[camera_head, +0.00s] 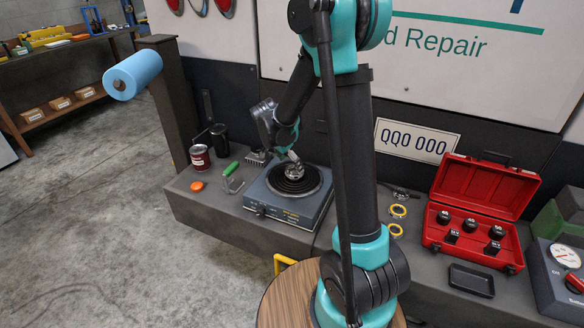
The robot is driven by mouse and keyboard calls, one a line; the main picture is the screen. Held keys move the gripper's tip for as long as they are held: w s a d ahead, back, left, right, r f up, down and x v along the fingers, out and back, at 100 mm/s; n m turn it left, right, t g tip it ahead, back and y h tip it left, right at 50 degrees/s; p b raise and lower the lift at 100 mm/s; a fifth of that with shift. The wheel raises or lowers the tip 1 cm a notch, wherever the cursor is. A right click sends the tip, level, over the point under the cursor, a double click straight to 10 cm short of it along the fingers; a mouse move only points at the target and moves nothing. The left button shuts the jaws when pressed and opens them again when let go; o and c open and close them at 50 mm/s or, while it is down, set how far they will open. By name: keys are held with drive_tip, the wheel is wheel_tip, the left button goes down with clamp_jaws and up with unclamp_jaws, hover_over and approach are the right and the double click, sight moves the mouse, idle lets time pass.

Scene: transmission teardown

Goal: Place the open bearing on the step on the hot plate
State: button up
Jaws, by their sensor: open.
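The hot plate (262,208) is a blue-grey box with a dark stepped round top, standing on the bench at the middle. A small silver ring-like part (294,172), which looks like the open bearing, is at the centre of the dark rings, under my gripper. It is too small to tell exactly how it sits on the step. My gripper (293,160) reaches down from the upper left to just above this part. Its fingers are open, small in view and partly merged with the part, so I cannot tell whether they touch it.
A green-handled tool (230,169), red can (200,157) and orange disc (197,186) lie left of the hot plate. My arm crosses the middle.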

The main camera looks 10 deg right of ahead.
drive_tip(key=v, duration=0.9)
drive_tip(key=s+d+f+n+y, duration=0.1)
drive_tip(key=s+d+f+n, duration=0.1)
drive_tip(key=s, duration=0.5)
drive_tip(key=s+d+f+n+t+y, duration=0.1)
drive_tip(key=s+d+f+n, duration=0.1)
drive_tip(key=s+n, duration=0.4)
drive_tip(key=s+d+f+n+t+y, duration=0.1)
drive_tip(key=s+d+f+n, duration=0.2)
drive_tip(key=s, duration=0.7)
drive_tip(key=shift+s+d+n+y, duration=0.15)
drive_tip(key=shift+d+n+y, duration=0.25)
drive_tip(key=shift+d, duration=0.45)
drive_tip(key=shift+c, duration=0.6)
